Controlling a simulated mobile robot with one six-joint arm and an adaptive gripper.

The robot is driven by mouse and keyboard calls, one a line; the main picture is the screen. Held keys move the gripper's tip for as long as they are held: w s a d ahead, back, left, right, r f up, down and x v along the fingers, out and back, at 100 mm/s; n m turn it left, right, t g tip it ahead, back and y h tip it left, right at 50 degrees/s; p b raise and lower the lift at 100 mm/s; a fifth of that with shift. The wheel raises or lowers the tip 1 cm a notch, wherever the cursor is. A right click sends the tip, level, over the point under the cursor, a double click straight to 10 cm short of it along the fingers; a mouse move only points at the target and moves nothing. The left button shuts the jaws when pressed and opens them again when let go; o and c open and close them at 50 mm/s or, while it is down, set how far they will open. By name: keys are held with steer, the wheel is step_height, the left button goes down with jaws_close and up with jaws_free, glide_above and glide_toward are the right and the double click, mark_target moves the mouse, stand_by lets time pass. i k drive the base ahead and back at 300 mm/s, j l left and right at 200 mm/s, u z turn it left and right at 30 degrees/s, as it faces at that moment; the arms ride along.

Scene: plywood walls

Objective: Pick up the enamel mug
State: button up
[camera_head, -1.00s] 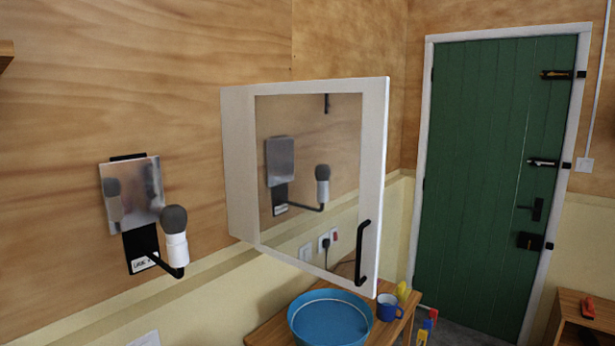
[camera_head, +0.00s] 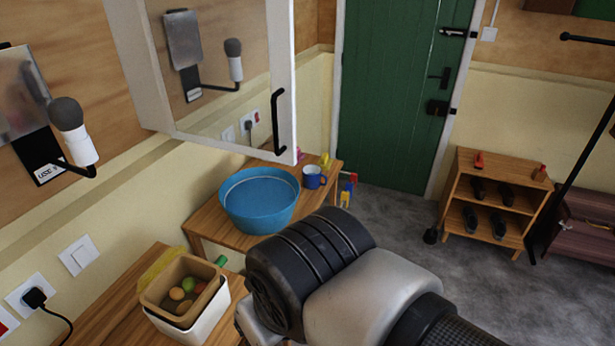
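A blue enamel mug (camera_head: 314,177) stands upright on a wooden table, just right of a blue basin and below the mirrored cabinet's lower corner. Its handle seems to face right. Parts of my arm fill the lower middle of the view, nearer to me than the mug and apart from it in the picture. My gripper itself does not show, so I cannot see its fingers or whether it holds anything.
The blue basin (camera_head: 260,200) takes up much of the table (camera_head: 218,231). A mirrored cabinet (camera_head: 285,100) with a black handle hangs above. A white bin (camera_head: 200,312) with fruit-like items stands in front. A shoe rack (camera_head: 497,165) stands right; grey floor (camera_head: 400,222) lies open between.

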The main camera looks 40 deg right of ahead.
mark_target(311, 173)
steer(key=i+l, duration=0.15)
steer(key=l, duration=0.25)
steer(key=i+l+u, duration=0.1)
steer(key=l, duration=0.3)
steer(key=i+l, duration=0.25)
steer(key=l, duration=0.2)
steer(key=i+l, duration=0.15)
steer(key=l, duration=0.25)
steer(key=i+l+u, duration=0.1)
steer(key=l, duration=0.3)
steer(key=i+l, duration=0.2)
steer(key=l, duration=0.25)
steer(key=i+l+u, duration=0.1)
steer(key=l, duration=0.35)
steer(key=i+l, duration=0.15)
steer(key=l, duration=0.25)
